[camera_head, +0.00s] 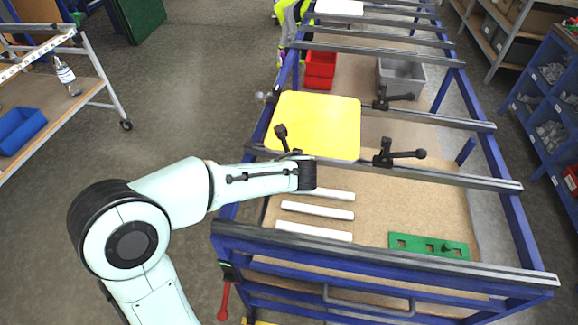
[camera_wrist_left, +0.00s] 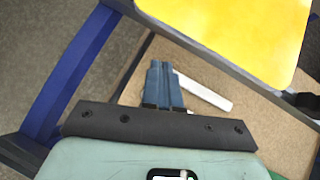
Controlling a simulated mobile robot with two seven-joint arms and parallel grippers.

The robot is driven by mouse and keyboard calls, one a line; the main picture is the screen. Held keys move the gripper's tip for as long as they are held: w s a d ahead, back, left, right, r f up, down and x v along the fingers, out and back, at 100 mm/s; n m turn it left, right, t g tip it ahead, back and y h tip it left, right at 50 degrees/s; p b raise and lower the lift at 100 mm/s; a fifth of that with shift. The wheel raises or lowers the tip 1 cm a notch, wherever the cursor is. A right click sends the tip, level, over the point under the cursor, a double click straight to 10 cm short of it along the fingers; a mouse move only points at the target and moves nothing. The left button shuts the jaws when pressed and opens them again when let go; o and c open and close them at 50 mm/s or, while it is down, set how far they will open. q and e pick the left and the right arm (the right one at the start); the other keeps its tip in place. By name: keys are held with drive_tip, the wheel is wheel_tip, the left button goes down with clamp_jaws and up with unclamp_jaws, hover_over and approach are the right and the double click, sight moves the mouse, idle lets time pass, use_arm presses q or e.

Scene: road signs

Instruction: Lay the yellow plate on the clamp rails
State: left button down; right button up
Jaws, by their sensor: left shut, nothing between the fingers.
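The yellow plate (camera_head: 318,120) lies flat across two grey rails, the far rail (camera_head: 440,119) and the near rail (camera_head: 460,179). It also shows in the left wrist view (camera_wrist_left: 240,32), with a rail along its edge. Black clamps stand by the plate: one at its near left corner (camera_head: 282,138), one right of its near edge (camera_head: 386,154) and one right of its far part (camera_head: 383,99). My left gripper (camera_wrist_left: 160,72) is shut and empty, beside the plate's near edge and apart from it. In the head view its fingers are hidden behind my wrist. My right gripper is out of view.
White bars (camera_head: 317,211) and a green plate with holes (camera_head: 428,246) lie on the board below the rails. A red bin (camera_head: 320,70) and a grey bin (camera_head: 401,76) stand farther back. A blue shelf (camera_head: 550,95) stands right; a cart (camera_head: 75,90) stands left.

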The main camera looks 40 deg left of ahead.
sight(283, 151)
use_arm(q)
drive_tip(key=shift+w+a+f+p, duration=0.15)
drive_tip(key=shift+w+a+f, duration=0.1)
drive_tip(key=shift+w+a, duration=0.45)
drive_tip(key=shift+w+a+f+p, duration=0.15)
drive_tip(key=shift+w+a+f, duration=0.15)
drive_tip(key=shift+w+a, duration=0.35)
drive_tip(key=shift+w+a+f+p, duration=0.15)
drive_tip(key=shift+w+a+f, duration=0.1)
drive_tip(key=shift+w+a, duration=0.45)
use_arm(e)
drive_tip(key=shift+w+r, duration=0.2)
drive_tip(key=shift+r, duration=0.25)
use_arm(q)
drive_tip(key=shift+s+a, duration=0.15)
drive_tip(key=shift+w+a+r+p, duration=0.15)
drive_tip(key=shift+w+a+p, duration=0.3)
drive_tip(key=shift+a, duration=0.1)
drive_tip(key=shift+w+f, duration=0.1)
drive_tip(key=shift+f, duration=0.1)
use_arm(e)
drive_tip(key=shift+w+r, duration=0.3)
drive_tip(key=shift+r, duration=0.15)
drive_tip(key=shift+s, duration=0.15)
